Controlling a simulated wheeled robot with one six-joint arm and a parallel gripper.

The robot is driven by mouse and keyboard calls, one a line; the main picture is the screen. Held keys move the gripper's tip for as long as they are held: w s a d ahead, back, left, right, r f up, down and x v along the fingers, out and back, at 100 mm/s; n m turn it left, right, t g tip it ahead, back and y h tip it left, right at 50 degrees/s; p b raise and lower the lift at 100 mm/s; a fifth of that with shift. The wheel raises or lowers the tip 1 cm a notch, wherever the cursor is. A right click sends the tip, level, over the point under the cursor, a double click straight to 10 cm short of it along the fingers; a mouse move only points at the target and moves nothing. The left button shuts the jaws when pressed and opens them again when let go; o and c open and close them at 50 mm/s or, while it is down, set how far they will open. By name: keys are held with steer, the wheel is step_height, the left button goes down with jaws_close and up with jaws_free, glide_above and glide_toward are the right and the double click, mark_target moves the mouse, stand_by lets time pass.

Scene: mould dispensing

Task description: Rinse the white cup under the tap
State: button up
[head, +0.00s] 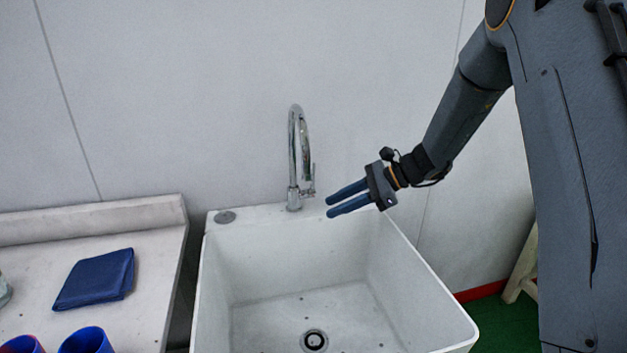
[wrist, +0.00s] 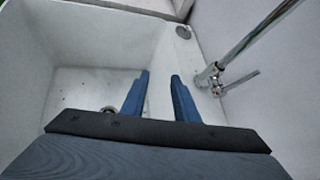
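The chrome tap (head: 295,160) stands at the back rim of the white sink (head: 240,262). In the wrist view the tap (wrist: 252,50) is at the right, with its side lever beside it. My gripper (head: 330,203) is over the back right part of the sink, just right of the tap and its lever. Its two blue fingers are apart with nothing between them; the wrist view shows the same gap (wrist: 161,78). No white cup can be made out in either view.
A pale counter (head: 150,285) stands left of the sink. It holds a folded blue cloth (head: 96,279), a blue cup (head: 86,341) and a red-and-blue cup (head: 22,344) at the front edge. The sink basin is empty around its drain (head: 314,341). A wall is close behind the tap.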

steer(key=w+m+t+y+b, duration=0.2)
steer(key=w+m+y, duration=0.1)
steer(key=w, duration=0.6)
steer(key=m+t+y, duration=0.3)
glide_toward(314, 169)
steer(key=w+a, duration=0.2)
steer(key=a, duration=0.1)
steer(key=p+x, duration=0.1)
steer(key=x, duration=0.6)
steer(key=shift+s, duration=0.2)
steer(key=shift+c, duration=0.3)
jaws_close()
steer(key=shift+d, duration=0.15)
